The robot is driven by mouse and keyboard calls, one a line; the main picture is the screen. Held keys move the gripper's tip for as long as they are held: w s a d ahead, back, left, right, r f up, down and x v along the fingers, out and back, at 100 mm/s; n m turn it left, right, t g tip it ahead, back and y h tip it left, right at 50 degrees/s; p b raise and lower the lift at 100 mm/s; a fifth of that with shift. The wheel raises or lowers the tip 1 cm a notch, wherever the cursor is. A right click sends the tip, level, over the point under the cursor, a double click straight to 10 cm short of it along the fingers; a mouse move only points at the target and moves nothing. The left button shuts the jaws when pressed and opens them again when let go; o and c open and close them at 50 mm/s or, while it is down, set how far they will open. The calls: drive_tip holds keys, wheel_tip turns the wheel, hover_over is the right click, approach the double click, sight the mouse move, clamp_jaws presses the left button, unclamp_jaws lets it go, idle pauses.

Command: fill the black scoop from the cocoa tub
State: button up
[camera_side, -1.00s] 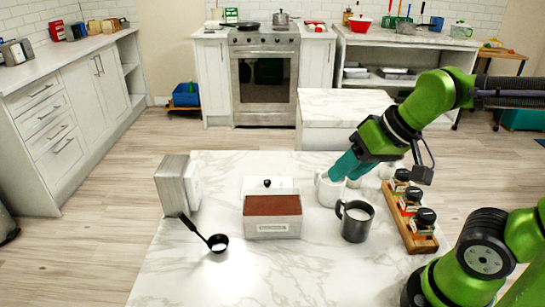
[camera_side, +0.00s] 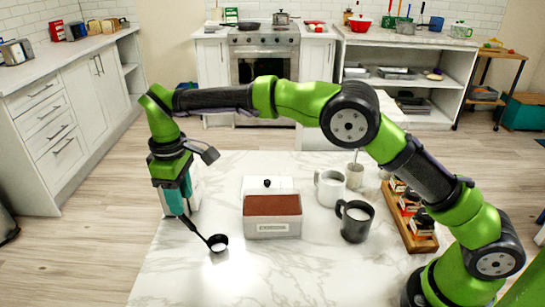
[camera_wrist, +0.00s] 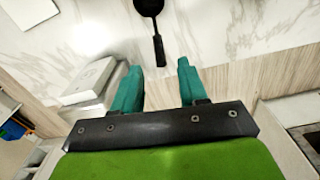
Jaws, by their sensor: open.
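The black scoop (camera_side: 196,231) lies on the marble table at the front left, its bowl to the right of its handle in the side view. It also shows in the wrist view (camera_wrist: 159,48), with the handle end pointing toward my fingers. My gripper (camera_side: 178,213) is above the handle end. In the wrist view its teal fingers (camera_wrist: 158,66) are apart, with the handle end in line with the gap. I cannot tell whether the handle is between them. The cocoa tub (camera_side: 272,230), a pale box of brown powder, stands open to the right of the scoop.
A white lid with a black knob (camera_side: 267,189) is behind the tub. A white mug (camera_side: 328,191), a dark mug (camera_side: 355,225) and a wooden rack of jars (camera_side: 418,242) stand to the right. A pale block (camera_wrist: 90,82) is left of my fingers.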

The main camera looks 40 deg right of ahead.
drive_tip(key=shift+w+a+r+n, duration=0.15)
drive_tip(key=shift+w+r+n, duration=0.2)
drive_tip(key=shift+r, duration=0.5)
drive_tip(key=shift+s+r, duration=0.15)
drive_tip(key=shift+r, duration=0.2)
drive_tip(key=shift+s+f+n, duration=0.1)
drive_tip(key=shift+f+n, duration=0.1)
drive_tip(key=shift+n, duration=0.05)
drive_tip(key=shift+f, duration=3.85)
drive_tip(key=shift+c, duration=0.3)
clamp_jaws()
drive_tip(key=shift+r, duration=2.6)
